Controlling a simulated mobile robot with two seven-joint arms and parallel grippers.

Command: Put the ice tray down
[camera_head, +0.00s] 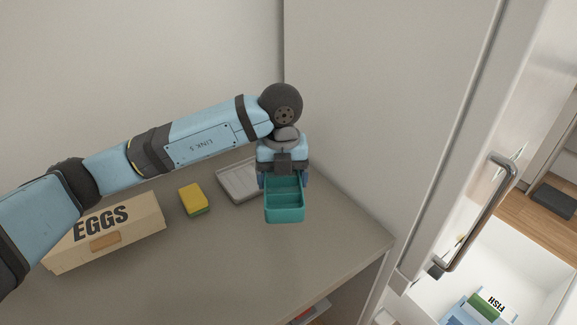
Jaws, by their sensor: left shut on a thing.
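The teal ice tray (284,213) is near the right end of the counter (225,270), with its open compartments facing up. My left gripper (284,176) is shut on the far end of the ice tray. I cannot tell whether the tray touches the counter or hangs a little above it. My right gripper is not in view.
A grey shallow tray (235,183) lies just left of the ice tray, partly hidden. A yellow and green sponge (193,199) and an EGGS box (105,235) stand further left. A tall panel with a handle (482,212) rises at right. The counter's front middle is clear.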

